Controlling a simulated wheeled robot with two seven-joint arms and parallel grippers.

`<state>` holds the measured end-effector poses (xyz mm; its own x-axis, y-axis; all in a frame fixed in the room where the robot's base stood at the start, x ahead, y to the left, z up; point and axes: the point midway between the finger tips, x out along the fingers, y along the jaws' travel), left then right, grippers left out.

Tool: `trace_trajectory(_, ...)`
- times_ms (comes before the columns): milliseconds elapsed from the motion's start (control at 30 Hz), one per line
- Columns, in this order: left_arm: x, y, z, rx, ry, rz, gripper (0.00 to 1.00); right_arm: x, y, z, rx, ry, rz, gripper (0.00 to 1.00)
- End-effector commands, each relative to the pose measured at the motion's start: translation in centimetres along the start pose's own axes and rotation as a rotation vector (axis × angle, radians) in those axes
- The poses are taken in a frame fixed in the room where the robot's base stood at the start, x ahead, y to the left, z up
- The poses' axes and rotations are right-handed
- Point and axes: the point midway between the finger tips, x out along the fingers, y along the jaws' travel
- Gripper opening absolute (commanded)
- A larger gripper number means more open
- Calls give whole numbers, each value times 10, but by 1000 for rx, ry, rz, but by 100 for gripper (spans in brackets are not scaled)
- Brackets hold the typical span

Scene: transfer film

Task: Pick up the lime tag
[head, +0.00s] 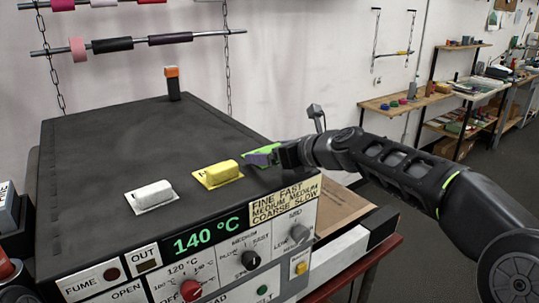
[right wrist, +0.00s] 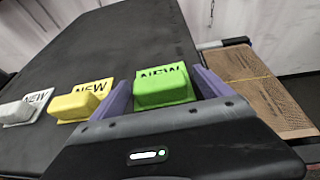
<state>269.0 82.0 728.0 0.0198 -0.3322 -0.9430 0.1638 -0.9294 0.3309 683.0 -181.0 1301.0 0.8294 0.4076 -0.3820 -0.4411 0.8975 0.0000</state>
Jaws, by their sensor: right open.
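The lime tag (right wrist: 163,90) is a green block on a flat base marked NEW, lying on the dark top of the machine (head: 110,125). In the head view only slivers of the lime tag (head: 267,147) show around the fingers. My right gripper (head: 256,157) is open at the tag, over the right part of the machine top. In the right wrist view its purple fingers stand on either side of the lime tag, with a small gap to the left finger; I cannot tell whether the right finger touches it. My left gripper is not in view.
A yellow tag (head: 219,174) and a white tag (head: 151,195) lie in a row to the left of the lime one. An orange-topped post (head: 172,83) stands at the back. Brown cardboard (right wrist: 255,90) lies beyond the machine's right edge.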

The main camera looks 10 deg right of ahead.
Motion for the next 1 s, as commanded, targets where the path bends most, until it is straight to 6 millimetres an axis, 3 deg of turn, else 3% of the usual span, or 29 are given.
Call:
trace_trajectory(100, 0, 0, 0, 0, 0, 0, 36, 0, 0, 0, 0, 0, 0, 88)
trace_trajectory(867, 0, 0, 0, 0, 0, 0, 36, 0, 0, 0, 0, 0, 0, 26)
trace_trajectory(1000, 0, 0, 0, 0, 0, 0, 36, 0, 0, 0, 0, 0, 0, 25)
